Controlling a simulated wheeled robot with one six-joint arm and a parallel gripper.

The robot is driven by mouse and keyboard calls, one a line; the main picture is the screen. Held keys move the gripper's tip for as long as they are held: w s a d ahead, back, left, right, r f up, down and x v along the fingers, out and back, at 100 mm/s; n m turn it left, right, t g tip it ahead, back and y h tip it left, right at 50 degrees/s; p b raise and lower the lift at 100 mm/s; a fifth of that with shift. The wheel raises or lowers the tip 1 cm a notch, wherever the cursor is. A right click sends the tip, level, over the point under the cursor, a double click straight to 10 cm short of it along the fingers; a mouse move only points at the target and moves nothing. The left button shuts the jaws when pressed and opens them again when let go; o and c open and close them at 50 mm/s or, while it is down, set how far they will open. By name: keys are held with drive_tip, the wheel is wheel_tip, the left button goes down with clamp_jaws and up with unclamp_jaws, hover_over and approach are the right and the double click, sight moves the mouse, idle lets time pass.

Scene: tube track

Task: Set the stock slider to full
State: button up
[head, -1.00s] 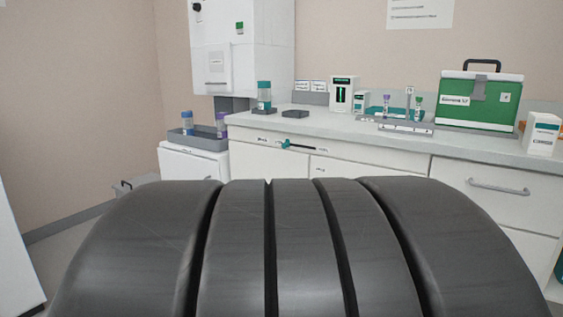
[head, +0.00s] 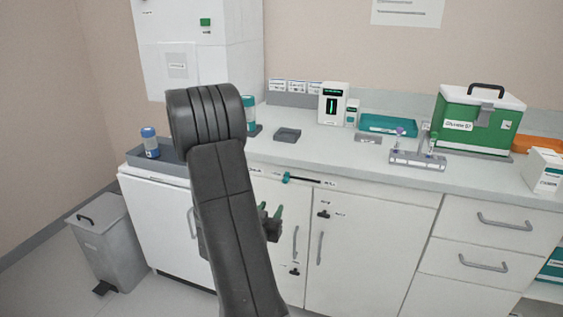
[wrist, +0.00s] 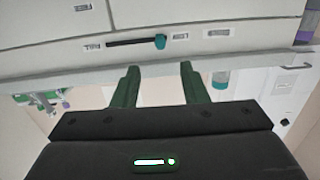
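The stock slider is a dark horizontal track (head: 306,181) on the front edge of the counter, with a teal knob (head: 287,178) at its left end in the head view. A small label sits at each end; the print is too small to read surely. The wrist view is upside down and shows the knob (wrist: 160,41) at the right end of the track (wrist: 128,43). My gripper (head: 270,214) has green fingers and is below the knob in the head view, partly hidden by my arm. In the wrist view my gripper (wrist: 158,72) is open and empty, with the knob apart from the fingertips.
Cabinet doors (head: 369,235) with handles and small dark knobs lie below the slider. The counter holds a grey tube rack (head: 418,161), a teal tray (head: 390,125) and a green case (head: 476,122). A grey bin (head: 108,240) stands at the left. Floor shows at lower left.

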sight(285, 181)
drive_tip(key=shift+h, duration=0.5)
drive_tip(key=x, duration=0.9)
drive_tip(key=p+x, duration=0.1)
drive_tip(key=x, duration=0.4)
drive_tip(key=shift+w+a+r, duration=0.25)
drive_tip(key=shift+r, duration=0.15)
clamp_jaws()
